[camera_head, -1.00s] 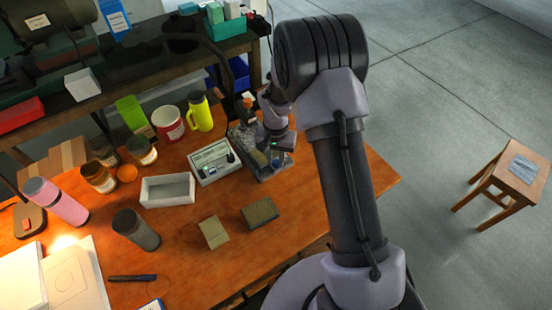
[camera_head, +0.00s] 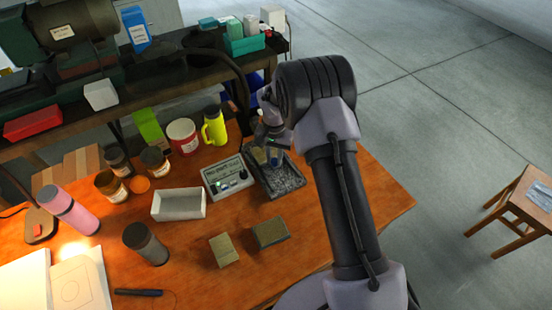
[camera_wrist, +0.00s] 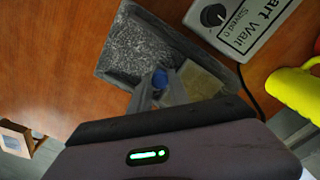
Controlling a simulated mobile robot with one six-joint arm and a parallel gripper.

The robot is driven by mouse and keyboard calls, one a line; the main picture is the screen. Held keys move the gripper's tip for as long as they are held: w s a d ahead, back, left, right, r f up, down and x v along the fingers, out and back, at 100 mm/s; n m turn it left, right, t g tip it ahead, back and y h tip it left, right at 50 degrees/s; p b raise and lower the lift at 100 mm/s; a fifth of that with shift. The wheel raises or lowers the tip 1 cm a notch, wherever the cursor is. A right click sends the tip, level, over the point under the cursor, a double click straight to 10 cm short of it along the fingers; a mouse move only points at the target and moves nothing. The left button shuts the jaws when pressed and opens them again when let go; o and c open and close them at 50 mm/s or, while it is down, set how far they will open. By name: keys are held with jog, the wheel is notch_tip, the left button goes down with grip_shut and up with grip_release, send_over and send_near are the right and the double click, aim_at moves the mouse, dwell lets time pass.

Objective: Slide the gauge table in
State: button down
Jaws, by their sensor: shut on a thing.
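A speckled grey stone gauge base with a raised dark rim (camera_head: 284,184) lies on the orange workbench, right of the grey control box. In the wrist view the base (camera_wrist: 140,45) shows much bare speckled surface. A small blue round knob (camera_wrist: 160,79) and a yellowish block (camera_wrist: 204,78) are at its end near the gripper. I take these as parts of the gauge table; its full outline is hidden. My gripper (camera_wrist: 161,92) is shut on the blue knob, its fingers partly hiding the knob's surroundings. In the head view my gripper (camera_head: 268,150) is over the base's far end.
The control box (camera_head: 229,178) stands close to the left of the base. A yellow mug (camera_head: 215,127) and a red-white tub (camera_head: 183,136) stand behind it. A white tray (camera_head: 179,205) and two blocks (camera_head: 270,232) lie nearby. The bench's right part is bare.

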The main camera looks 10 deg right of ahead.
jog(key=c, duration=1.2)
grip_release()
jog(key=shift+w+a, duration=0.1)
jog(key=shift+w, duration=0.2)
jog(key=shift+c, duration=0.2)
notch_tip(320, 180, up, 18)
jog(key=p, duration=0.5)
jog(key=shift+f, duration=0.25)
jog(key=shift+s, duration=0.1)
